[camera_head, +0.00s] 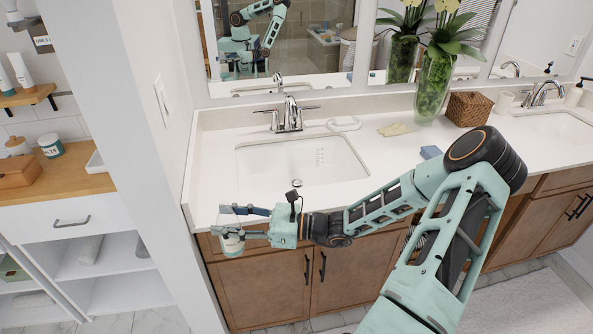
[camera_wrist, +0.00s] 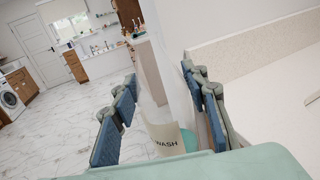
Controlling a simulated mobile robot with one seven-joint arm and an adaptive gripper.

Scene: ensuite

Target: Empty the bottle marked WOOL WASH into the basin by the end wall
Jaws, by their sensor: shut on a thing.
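My gripper (camera_head: 226,221) is shut on a pale, see-through bottle (camera_head: 232,243) with a cream label. The bottle is in front of the counter's front edge, at its left end. In the wrist view the bottle (camera_wrist: 163,136) stands between the blue finger pads, and its label shows the word WASH; the rest of the marking is hidden. A teal patch shows beside the label. I cannot tell its exact tilt. The basin by the end wall (camera_head: 262,163) is the left rectangular sink, behind and to the right of my gripper, with a chrome tap (camera_head: 290,115) behind it.
The white counter (camera_head: 384,154) also holds a blue block (camera_head: 430,152), a beige cloth (camera_head: 396,130), a glass vase of green plants (camera_head: 433,88) and a wicker box (camera_head: 468,109). A second basin (camera_head: 560,127) is at the right. The end wall (camera_head: 150,130) stands close at the left.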

